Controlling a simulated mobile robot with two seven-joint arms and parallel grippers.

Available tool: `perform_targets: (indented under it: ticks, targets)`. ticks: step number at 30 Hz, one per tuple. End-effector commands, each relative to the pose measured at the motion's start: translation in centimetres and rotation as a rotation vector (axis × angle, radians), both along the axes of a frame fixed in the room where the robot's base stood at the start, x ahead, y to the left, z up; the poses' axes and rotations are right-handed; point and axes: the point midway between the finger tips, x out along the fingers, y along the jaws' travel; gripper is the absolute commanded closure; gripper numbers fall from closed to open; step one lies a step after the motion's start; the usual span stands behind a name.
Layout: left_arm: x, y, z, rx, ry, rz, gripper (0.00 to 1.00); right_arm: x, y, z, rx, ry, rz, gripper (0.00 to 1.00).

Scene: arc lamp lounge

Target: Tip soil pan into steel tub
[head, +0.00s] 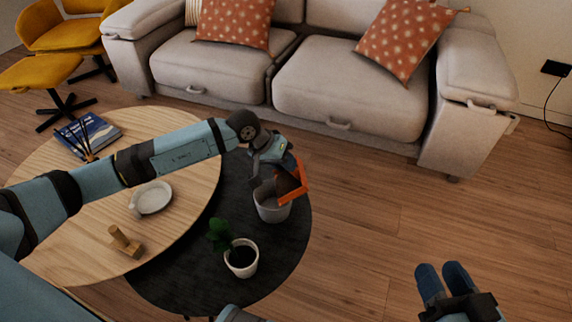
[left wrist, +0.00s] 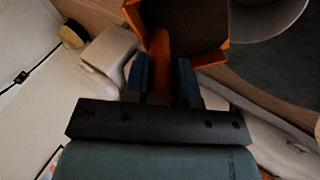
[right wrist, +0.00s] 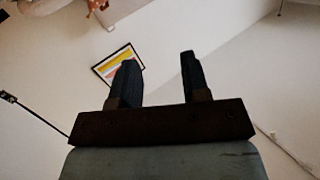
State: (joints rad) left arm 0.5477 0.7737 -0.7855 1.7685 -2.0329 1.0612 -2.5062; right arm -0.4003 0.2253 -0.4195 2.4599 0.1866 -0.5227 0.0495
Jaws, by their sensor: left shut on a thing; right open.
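The orange soil pan (head: 297,188) is tipped steeply at the mouth of the grey steel tub (head: 272,211), over its right side. My left gripper (head: 272,155) is shut on the pan's handle. In the left wrist view the handle (left wrist: 160,62) sits between the fingers, and the pan's dark inside shows above it; I cannot tell whether soil remains there. The tub's pale rim (left wrist: 280,32) shows at the top right of that view. The tub's contents are hidden in the head view. My right gripper (head: 443,280) is open and empty, over the floor at the right.
The tub stands on a dark round table (head: 185,280). A potted plant (head: 241,258) is close in front of it. A wooden table (head: 85,235) at the left holds a plate (head: 152,198), a wooden object (head: 125,242) and a book (head: 92,132). A sofa (head: 340,75) stands behind.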

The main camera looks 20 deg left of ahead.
Motion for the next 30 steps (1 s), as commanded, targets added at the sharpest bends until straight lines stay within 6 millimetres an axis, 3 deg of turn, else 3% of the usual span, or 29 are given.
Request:
perform_targets:
  ticks: [10, 30]
  targets:
    - [-0.3, 0.4, -0.1, -0.041, -0.027, -0.001, 1.00, 0.0, -0.1, -1.1, -0.029, -0.011, 0.003, 0.57]
    - [-0.9, 1.4, 0.1, -0.143, -0.094, 0.000, 1.00, 1.9, -1.2, -0.9, -0.147, -0.222, -0.006, 0.57]
